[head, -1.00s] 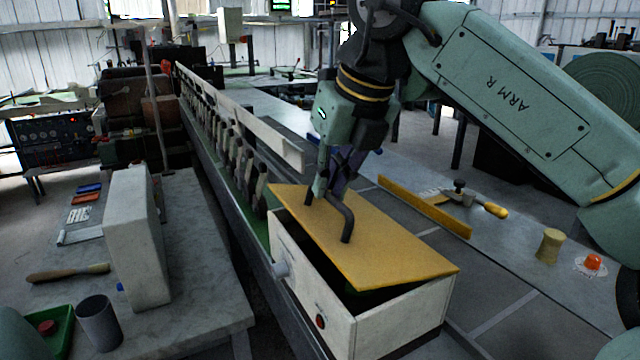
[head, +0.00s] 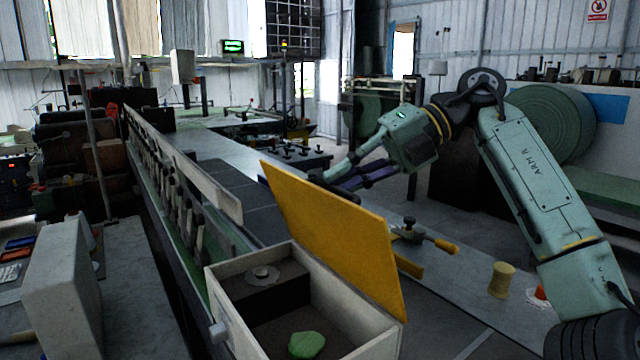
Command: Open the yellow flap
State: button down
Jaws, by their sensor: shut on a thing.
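The yellow flap (head: 335,240) stands raised and steep along the right side of an open cream box (head: 365,340). Inside the box, a green lump (head: 306,344) lies on the dark floor, and a round metal piece (head: 262,274) sits on a dark block at the far end. My gripper (head: 326,180) is behind the flap's upper edge, shut on the flap's dark handle (head: 340,188). The flap hides part of the handle and fingertips.
A long rail with several dark levers (head: 190,190) runs away to the left of the box. A yellow-handled tool (head: 432,240) and a yellow spool (head: 501,280) are on the bench at right. A pale block (head: 62,290) stands at left.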

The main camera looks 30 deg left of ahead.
jog(key=w+d+f+m+g+y, duration=0.1)
jog(key=w+d+f+g+y, duration=0.2)
jog(key=w, duration=0.5)
jog(key=shift+d+f+m+g, duration=0.2)
jog(key=shift+f+m+g, duration=0.2)
jog(key=shift+g, duration=0.1)
jog(key=shift+f, duration=0.1)
jog(key=c, duration=1.7)
grip_release()
jog(key=shift+s, duration=0.1)
jog(key=shift+r, duration=0.25)
notch_tip(320, 180, up, 10)
jog(key=shift+f, duration=0.1)
